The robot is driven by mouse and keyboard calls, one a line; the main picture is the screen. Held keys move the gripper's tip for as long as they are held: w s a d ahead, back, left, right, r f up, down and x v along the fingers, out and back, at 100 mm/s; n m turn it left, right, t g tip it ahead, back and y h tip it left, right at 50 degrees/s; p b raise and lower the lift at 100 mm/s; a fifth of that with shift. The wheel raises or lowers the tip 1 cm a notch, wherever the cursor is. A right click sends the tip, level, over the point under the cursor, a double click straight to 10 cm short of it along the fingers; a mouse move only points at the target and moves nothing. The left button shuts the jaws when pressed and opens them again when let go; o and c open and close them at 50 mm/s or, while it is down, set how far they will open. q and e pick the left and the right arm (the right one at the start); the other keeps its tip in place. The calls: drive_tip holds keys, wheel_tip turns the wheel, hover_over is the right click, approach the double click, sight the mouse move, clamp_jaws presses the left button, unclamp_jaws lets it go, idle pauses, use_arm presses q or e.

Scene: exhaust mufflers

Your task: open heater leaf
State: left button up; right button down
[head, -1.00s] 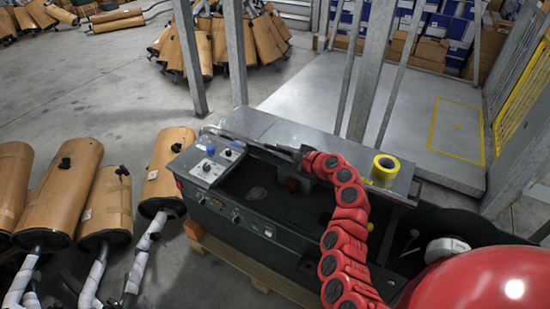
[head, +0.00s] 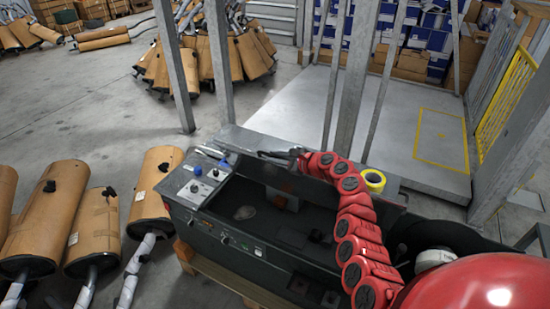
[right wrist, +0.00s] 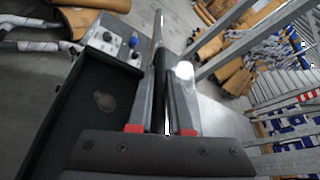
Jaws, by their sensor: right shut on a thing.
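The heater is a dark, open-topped box (head: 228,240) in the middle of the head view, with a small control panel (head: 199,187) at its left end. A long grey metal leaf (head: 240,137) runs along its far side. My right gripper (head: 263,154), on the red arm, is shut on the near edge of the leaf. In the right wrist view the fingers (right wrist: 162,85) lie on either side of a dark strip, and the heater's black interior shows to their left. My left gripper is not in view.
A yellow tape roll (head: 374,180) sits near the leaf's right part. Grey posts (head: 352,90) stand behind the heater.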

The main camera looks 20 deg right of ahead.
drive_tip(key=c, duration=0.8)
unclamp_jaws()
drive_tip(key=shift+c, duration=0.2)
drive_tip(key=shift+s, duration=0.1)
drive_tip(key=b+v, duration=0.2)
drive_tip(key=v, duration=1.5)
drive_tip(key=shift+s+d, duration=0.1)
drive_tip(key=shift+d, duration=0.05)
